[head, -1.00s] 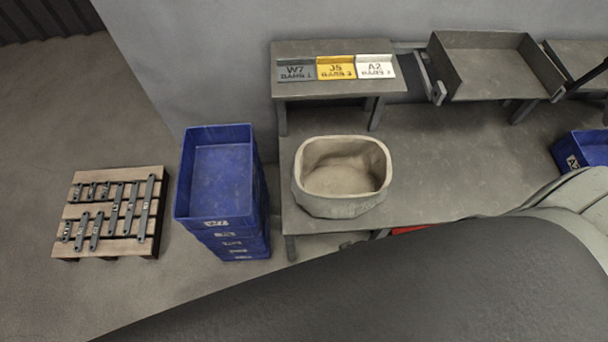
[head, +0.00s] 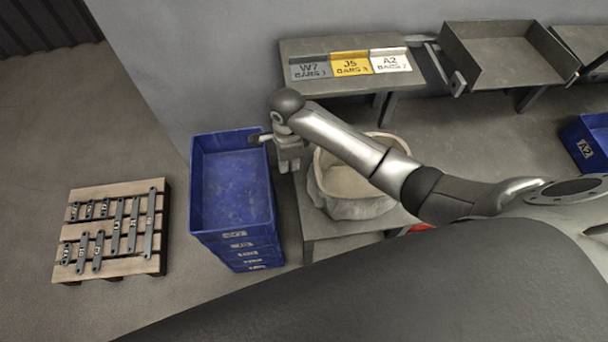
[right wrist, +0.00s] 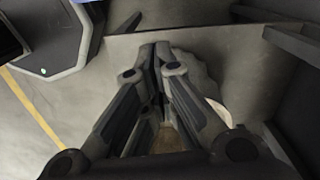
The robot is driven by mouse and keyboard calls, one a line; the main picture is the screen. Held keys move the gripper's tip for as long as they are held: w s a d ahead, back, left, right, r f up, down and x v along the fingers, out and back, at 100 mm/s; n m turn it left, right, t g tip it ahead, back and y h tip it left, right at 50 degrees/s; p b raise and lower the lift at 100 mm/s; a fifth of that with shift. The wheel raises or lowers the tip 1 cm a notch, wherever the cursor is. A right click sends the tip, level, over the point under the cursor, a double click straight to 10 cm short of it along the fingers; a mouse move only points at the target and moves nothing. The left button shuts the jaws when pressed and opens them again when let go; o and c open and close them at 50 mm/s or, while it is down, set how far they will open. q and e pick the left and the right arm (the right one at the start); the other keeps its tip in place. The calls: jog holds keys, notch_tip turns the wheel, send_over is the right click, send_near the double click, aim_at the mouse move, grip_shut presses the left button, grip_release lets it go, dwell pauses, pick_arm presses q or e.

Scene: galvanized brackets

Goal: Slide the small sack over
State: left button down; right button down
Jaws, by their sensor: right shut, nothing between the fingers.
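The small sack (head: 350,207) is a pale beige, open-topped, sagging bag standing on the left end of the grey bench (head: 318,250). My right arm crosses over it and hides part of its rim and opening. My right gripper (head: 288,168) is just left of the sack, above the bench's left end, pointing down. In the right wrist view its fingers (right wrist: 160,58) are shut together and empty, and the sack (right wrist: 198,70) shows partly behind them. I cannot tell whether the fingers touch it. My left gripper is not in view.
A stack of blue crates (head: 195,195) stands close left of the bench. A raised shelf with label plates (head: 350,65) and an open grey tray (head: 500,65) are at the back. A pallet of brackets (head: 112,225) lies on the floor. The bench right of the sack looks clear.

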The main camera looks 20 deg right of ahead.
jog(key=d+f+m, duration=0.1)
jog(key=d+f, duration=0.3)
jog(key=f, duration=0.4)
jog(key=shift+s+f+b, duration=0.2)
jog(key=shift+s+b, duration=0.05)
jog(key=shift+b, duration=0.1)
jog(key=shift+d, duration=0.1)
